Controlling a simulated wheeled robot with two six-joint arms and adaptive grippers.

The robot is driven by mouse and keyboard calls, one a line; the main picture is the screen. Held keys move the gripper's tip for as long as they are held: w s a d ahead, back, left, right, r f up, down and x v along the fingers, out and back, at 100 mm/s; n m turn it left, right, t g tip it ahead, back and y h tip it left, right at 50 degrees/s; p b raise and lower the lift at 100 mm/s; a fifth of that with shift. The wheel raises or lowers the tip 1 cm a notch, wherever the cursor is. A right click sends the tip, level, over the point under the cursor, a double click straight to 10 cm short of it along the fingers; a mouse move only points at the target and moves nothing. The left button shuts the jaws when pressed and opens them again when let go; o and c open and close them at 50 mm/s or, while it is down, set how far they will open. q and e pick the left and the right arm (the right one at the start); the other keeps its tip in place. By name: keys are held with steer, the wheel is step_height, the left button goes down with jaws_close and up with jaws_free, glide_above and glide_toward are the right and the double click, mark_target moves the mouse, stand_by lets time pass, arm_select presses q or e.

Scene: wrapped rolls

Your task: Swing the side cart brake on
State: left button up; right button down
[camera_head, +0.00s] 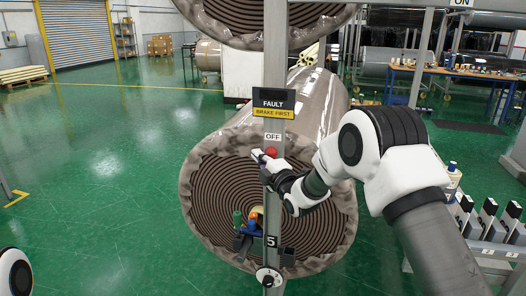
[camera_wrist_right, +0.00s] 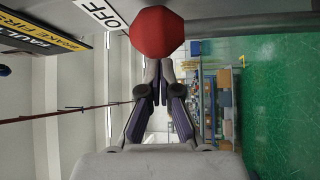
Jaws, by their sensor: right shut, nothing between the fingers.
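A red knob (camera_head: 271,152) sits on the grey upright post (camera_head: 276,60), just under a white OFF label (camera_head: 272,137). The knob is large in the right wrist view (camera_wrist_right: 157,32), beside the same OFF label. My right gripper (camera_head: 260,158) is at the post beside the knob. In the right wrist view its fingertips (camera_wrist_right: 160,66) are together, empty, and close to the knob; I cannot tell whether they touch it. A sign (camera_head: 273,104) above reads FAULT, BRAKE FIRST. My left gripper is not in view.
A large wrapped roll (camera_head: 322,95) lies behind the post, another hangs above.

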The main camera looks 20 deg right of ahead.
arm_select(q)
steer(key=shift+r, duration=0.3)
arm_select(e)
steer(key=shift+s+d+f, duration=0.1)
steer(key=shift+s+d, duration=0.1)
steer(key=shift+d, duration=0.45)
steer(key=shift+a, duration=0.1)
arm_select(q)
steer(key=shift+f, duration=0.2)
arm_select(e)
steer(key=shift+f, duration=0.1)
arm_select(q)
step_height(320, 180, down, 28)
steer(key=b, duration=2.8)
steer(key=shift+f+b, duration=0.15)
steer(key=shift+b, duration=0.15)
arm_select(e)
steer(key=s+d+f+m+t+h, duration=0.3)
steer(key=d+m+h, duration=0.2)
steer(key=m, duration=0.4)
steer(key=s+d+f+m+t+h, duration=0.3)
steer(key=d+m+h, duration=0.3)
steer(key=m, duration=0.3)
steer(key=shift+s+d+f+h, duration=0.2)
steer(key=shift+s+f+h, duration=0.3)
steer(key=shift+s+f, duration=0.3)
